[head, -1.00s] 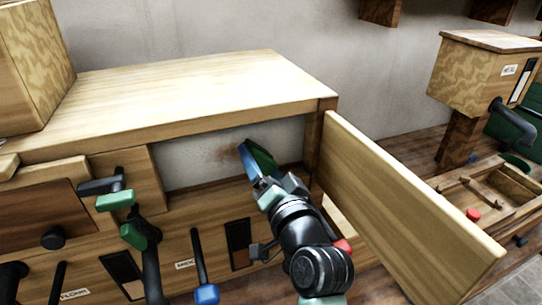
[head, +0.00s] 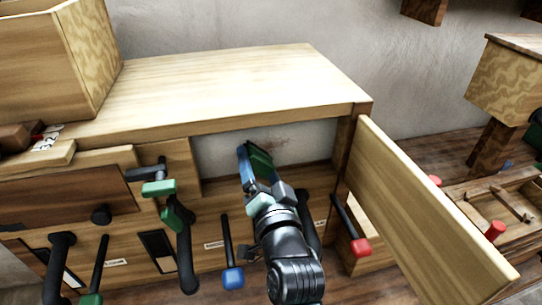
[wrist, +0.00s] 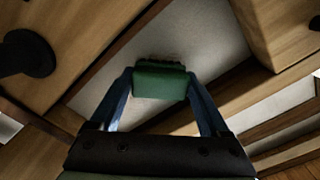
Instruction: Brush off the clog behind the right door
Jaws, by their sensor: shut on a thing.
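The right door (head: 425,215) is a light wood panel, swung open to the right of the cabinet opening. Behind it shows a pale back panel (head: 222,155) with a faint brown smudge (head: 276,141), which may be the clog; my gripper partly covers this area. My gripper (head: 256,166) is shut on a green brush (head: 264,160) and reaches into the opening under the top. In the wrist view the brush (wrist: 160,84) sits between my two blue fingers, its dark bristle edge towards the pale panel. I cannot tell whether the bristles touch it.
The wooden top (head: 220,90) overhangs the opening. Levers with green grips (head: 160,187) stand left of my arm. A blue-ended lever (head: 232,277) and a red-ended lever (head: 360,246) flank it. A wooden tray (head: 490,205) lies beyond the door.

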